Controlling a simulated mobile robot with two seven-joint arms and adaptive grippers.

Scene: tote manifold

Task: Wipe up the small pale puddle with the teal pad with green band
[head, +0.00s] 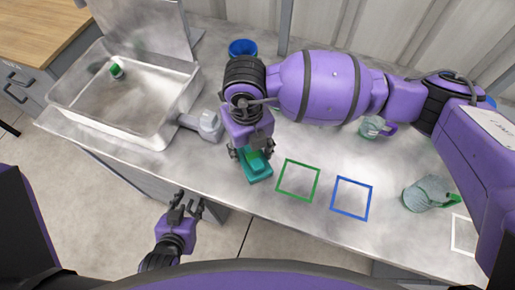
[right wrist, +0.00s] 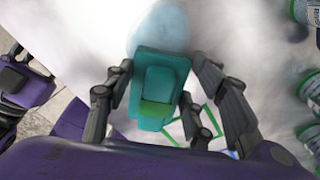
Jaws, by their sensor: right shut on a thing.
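The teal pad with green band (head: 258,172) is in my right gripper (head: 252,150), low over the worktop near its front edge. In the right wrist view the pad (right wrist: 160,82) sits between the two fingers, its green band (right wrist: 155,108) toward the palm. I cannot tell whether it touches the worktop. A pale bluish rounded patch (right wrist: 158,28), apparently the puddle, lies just beyond the pad's far edge. In the head view I cannot clearly make out the puddle. My left gripper (head: 187,200) is open and empty over the floor, in front of the worktop.
A metal sink (head: 150,135) holding a small green item (head: 116,71) is left. A blue cup (head: 242,47) stands behind my right arm. Green (head: 298,181) and blue (head: 351,198) outlines and a green-handled jug (head: 425,194) are right.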

